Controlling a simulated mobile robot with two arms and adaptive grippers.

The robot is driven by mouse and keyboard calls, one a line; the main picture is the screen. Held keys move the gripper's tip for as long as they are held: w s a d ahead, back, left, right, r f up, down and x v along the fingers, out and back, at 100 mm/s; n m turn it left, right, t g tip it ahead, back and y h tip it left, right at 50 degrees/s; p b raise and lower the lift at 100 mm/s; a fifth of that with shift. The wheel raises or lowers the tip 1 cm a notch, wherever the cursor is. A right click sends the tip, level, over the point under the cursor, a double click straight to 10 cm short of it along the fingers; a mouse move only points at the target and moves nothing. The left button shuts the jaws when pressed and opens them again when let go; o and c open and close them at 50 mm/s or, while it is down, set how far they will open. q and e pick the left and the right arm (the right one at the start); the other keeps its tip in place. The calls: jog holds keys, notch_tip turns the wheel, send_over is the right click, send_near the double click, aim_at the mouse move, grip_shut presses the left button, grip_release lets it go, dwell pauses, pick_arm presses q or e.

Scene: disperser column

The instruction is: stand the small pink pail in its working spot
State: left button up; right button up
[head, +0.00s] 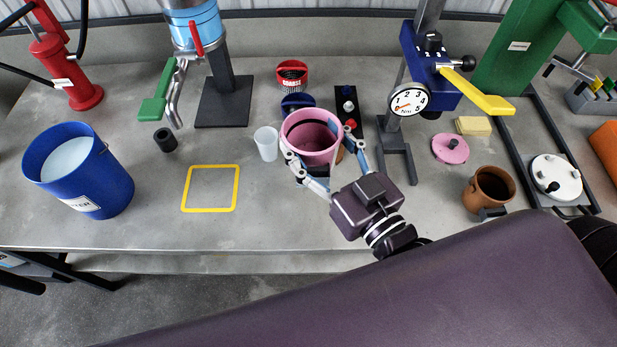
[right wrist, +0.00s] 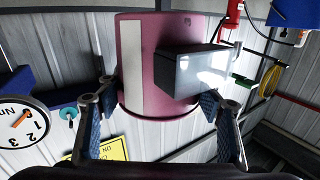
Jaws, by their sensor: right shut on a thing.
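The small pink pail (head: 311,148) is upright near the middle of the bench, with its open top facing up. My right gripper (head: 322,158) is shut on it, one finger on each side of its wall. The right wrist view shows the pail (right wrist: 130,70) between the two blue-padded fingers (right wrist: 158,98), with a pale strip on its side and a dark block with a shiny face in front. Whether its base touches the bench is hidden. A yellow square outline (head: 211,166) lies empty on the bench to its left. My left gripper is out of view.
A white cup (head: 266,143) stands just left of the pail. A blue press with a dial (head: 409,101) stands to the right, and a brown pot (head: 490,190) beyond.

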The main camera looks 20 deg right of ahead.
aim_at(317, 163)
notch_tip(317, 163, down, 4)
jog(key=b, duration=0.3)
jog(key=shift+s+r+b, duration=0.15)
jog(key=shift+r+b, duration=0.05)
jog(key=shift+b, duration=0.15)
notch_tip(317, 163, down, 2)
jog(key=b, duration=0.2)
jog(key=shift+s+d+f+b, duration=0.1)
jog(key=shift+d+f+b, duration=0.05)
jog(key=shift+f+b, duration=0.15)
notch_tip(317, 163, down, 13)
jog(key=b, duration=0.2)
jog(key=shift+f+b, duration=0.15)
jog(key=shift+b, duration=0.15)
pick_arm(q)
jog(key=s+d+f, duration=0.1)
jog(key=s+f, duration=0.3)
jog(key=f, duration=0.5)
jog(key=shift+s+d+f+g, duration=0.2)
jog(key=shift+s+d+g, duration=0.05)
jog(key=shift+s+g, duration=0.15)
pick_arm(e)
jog(key=shift+f, duration=0.1)
